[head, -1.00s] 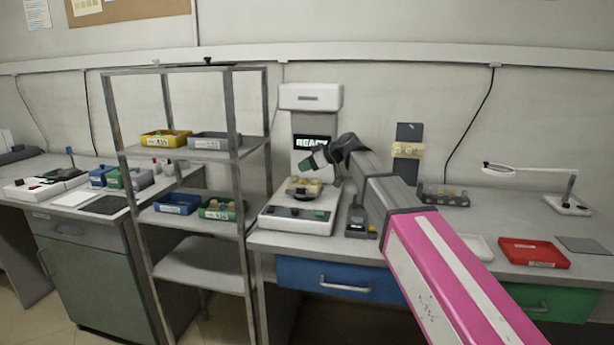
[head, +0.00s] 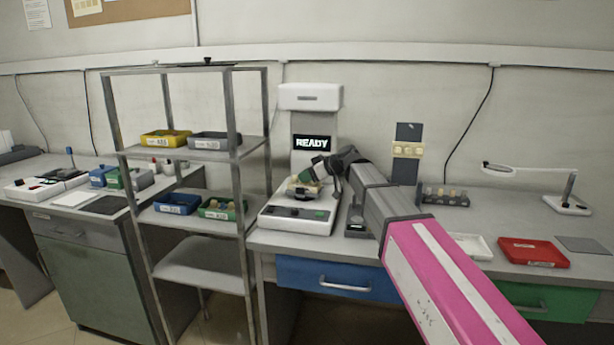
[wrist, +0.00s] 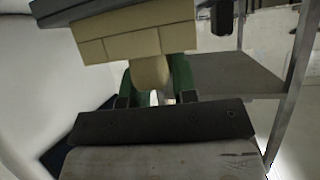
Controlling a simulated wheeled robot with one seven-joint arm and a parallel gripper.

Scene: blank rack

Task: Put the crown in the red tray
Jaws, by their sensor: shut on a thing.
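My gripper (head: 322,167) reaches left to the white machine with the READY screen, at its work platform. In the wrist view its green fingers (wrist: 155,82) are shut on a tan stub, apparently the crown (wrist: 150,74). The stub meets a wider tan block (wrist: 135,43) under a dark grey plate; I cannot tell whether they are joined. In the head view a tan piece (head: 305,184) shows at the fingertips, just over the platform, partly hidden. The red tray (head: 533,252) lies on the bench at the right, and it looks empty.
A white tray (head: 470,246) lies left of the red one. A small rack with pegs (head: 442,196) and a magnifier lamp (head: 566,203) stand behind. A metal shelf (head: 240,150) with coloured bins rises left of the machine (head: 297,219).

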